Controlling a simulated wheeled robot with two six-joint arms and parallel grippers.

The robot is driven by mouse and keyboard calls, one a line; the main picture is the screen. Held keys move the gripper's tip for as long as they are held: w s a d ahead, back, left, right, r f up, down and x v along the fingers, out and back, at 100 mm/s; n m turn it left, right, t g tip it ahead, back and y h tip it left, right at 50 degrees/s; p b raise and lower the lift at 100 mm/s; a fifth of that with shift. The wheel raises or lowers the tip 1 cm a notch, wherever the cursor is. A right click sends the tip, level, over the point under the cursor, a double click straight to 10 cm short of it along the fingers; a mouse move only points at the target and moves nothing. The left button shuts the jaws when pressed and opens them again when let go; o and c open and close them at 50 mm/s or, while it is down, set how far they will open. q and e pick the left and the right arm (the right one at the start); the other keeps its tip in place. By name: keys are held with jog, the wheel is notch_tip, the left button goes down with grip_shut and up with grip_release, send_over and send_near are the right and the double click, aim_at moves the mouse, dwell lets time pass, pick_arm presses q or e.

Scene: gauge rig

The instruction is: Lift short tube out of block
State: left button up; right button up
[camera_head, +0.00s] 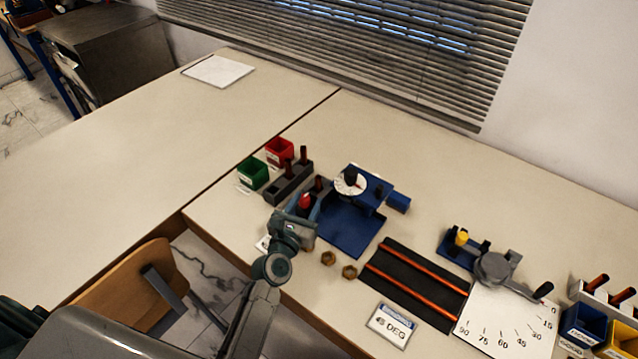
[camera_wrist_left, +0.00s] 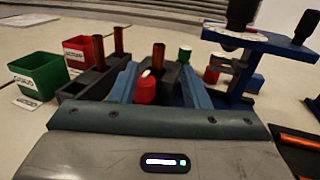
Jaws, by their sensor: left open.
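A dark grey block (camera_head: 284,192) stands near the table's front edge, with copper tubes upright in it. Two tubes show in the head view, a nearer one (camera_head: 288,168) and a farther one (camera_head: 303,156). A third copper tube (camera_head: 319,183) stands to their right, close to my left gripper (camera_head: 306,208). In the left wrist view this tube (camera_wrist_left: 158,57) shows between the fingers of my open left gripper (camera_wrist_left: 157,78), beyond a red-topped piece (camera_wrist_left: 145,90). Which tube is the short one I cannot tell. The lower tube ends are hidden. My right gripper is out of view.
Green (camera_head: 252,173) and red (camera_head: 279,150) bins stand left of the block. A blue dial-gauge stand (camera_head: 355,232) is close on the right.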

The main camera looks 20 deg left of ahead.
aim_at(317, 181)
pick_arm(q)
jog(key=shift+w, duration=0.65)
jog(key=shift+w+f, duration=0.1)
jog(key=shift+w, duration=0.2)
jog(key=w, duration=0.4)
jog(key=shift+w+d+r+p, duration=0.1)
jog(key=shift+d+r+p, duration=0.05)
jog(key=shift+r+p, duration=0.15)
jog(key=shift+w+f, duration=0.1)
jog(key=shift+w, duration=0.45)
jog(key=c, duration=0.6)
grip_shut()
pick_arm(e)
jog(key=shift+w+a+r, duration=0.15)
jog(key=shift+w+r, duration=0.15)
